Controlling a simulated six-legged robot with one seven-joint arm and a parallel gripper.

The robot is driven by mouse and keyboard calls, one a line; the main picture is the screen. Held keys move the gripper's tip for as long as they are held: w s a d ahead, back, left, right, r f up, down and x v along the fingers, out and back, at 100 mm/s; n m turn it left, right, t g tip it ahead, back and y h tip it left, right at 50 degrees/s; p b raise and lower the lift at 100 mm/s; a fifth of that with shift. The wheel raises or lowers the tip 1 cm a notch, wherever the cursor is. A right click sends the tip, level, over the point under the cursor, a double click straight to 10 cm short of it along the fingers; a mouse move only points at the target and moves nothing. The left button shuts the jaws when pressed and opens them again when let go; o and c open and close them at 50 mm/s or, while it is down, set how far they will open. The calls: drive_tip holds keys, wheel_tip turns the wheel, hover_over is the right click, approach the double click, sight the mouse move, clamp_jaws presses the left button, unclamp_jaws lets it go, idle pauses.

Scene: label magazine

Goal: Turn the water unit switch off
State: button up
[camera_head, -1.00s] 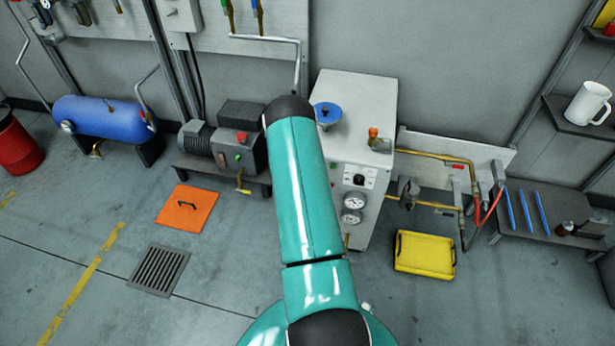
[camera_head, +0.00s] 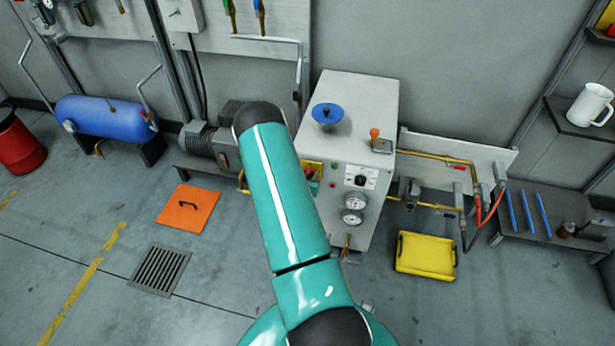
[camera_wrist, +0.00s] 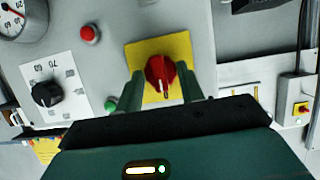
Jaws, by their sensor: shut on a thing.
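The water unit is a white cabinet (camera_head: 365,105) in the middle of the head view. Its switch, a red rotary knob (camera_wrist: 160,72) with a white mark, sits on a yellow plate (camera_wrist: 181,50) in the wrist view. The mark points down in that picture. My gripper (camera_wrist: 164,82) has one finger on each side of the knob and is shut on it.
The panel also has a red button (camera_wrist: 90,34), a green button (camera_wrist: 111,104), a black dial (camera_wrist: 46,94) and gauges (camera_head: 354,201). A blue handwheel (camera_head: 327,113) stands on top. Pipes (camera_head: 435,156) run right. A yellow tray (camera_head: 425,255) lies on the floor.

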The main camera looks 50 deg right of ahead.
drive_tip(key=o, duration=1)
drive_tip(key=v, duration=1.4)
drive_tip(key=shift+d+r, duration=0.1)
